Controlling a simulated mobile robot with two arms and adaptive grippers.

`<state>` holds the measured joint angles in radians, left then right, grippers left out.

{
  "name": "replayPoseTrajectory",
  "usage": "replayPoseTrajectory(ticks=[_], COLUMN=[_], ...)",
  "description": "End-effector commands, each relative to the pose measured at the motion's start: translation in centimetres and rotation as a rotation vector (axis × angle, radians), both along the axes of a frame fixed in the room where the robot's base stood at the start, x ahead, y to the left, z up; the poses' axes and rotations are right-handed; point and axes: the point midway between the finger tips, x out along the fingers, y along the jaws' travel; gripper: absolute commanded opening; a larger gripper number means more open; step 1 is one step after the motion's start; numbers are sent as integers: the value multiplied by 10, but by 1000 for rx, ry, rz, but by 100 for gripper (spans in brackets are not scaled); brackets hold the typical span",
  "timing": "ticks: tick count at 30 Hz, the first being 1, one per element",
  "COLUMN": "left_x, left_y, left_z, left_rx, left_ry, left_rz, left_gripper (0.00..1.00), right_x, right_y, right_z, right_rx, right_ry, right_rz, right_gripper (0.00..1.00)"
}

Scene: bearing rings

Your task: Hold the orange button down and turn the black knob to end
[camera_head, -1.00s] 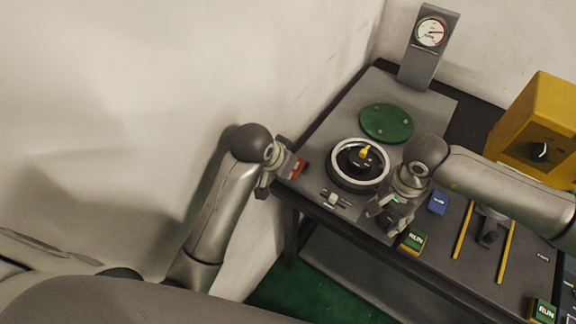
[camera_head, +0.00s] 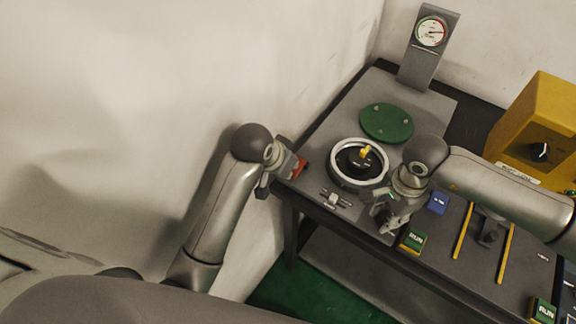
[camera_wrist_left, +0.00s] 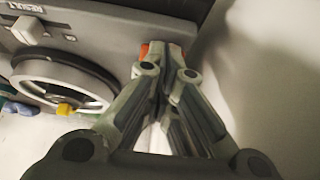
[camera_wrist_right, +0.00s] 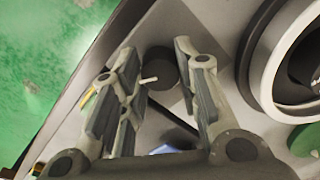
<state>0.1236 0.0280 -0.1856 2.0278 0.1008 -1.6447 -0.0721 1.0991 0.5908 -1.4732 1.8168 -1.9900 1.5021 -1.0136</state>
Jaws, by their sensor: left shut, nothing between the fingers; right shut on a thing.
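The orange button (camera_head: 303,166) sits at the left edge of the grey bench; orange also shows at my left fingertips in the left wrist view (camera_wrist_left: 145,49). My left gripper (camera_head: 292,172) is shut and empty, its tips against the button and covering most of it. The black knob (camera_wrist_right: 162,68), round with a small white pointer, stands between the fingers of my right gripper (camera_wrist_right: 158,72) in the right wrist view. The right gripper is shut on it. In the head view my right gripper (camera_head: 384,216) hides the knob at the bench's front edge.
A black dial with a yellow pointer in a white ring (camera_head: 336,150) lies between the grippers. A slide switch (camera_head: 331,201) is in front of it. A green disc (camera_head: 387,122), gauge (camera_head: 431,32), blue block (camera_head: 438,203), green RUN block (camera_head: 413,240) and yellow box (camera_head: 560,105) stand around.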

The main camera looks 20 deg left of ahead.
Motion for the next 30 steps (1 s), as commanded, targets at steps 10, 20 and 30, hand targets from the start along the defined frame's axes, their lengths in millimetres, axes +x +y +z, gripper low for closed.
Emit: replayPoseTrajectory(ticks=[10, 20, 30], left_x=[0, 0, 0], left_y=[0, 0, 0], left_z=[0, 0, 0], left_rx=[0, 0, 0], left_ry=[1, 1, 1], left_rz=[0, 0, 0], left_gripper=[0, 0, 0], right_x=[0, 1, 0], right_y=[0, 0, 0], right_z=[0, 9, 36], right_rx=[-1, -1, 1], right_ry=[1, -2, -1], right_rz=[1, 1, 1], right_gripper=[48, 48, 48])
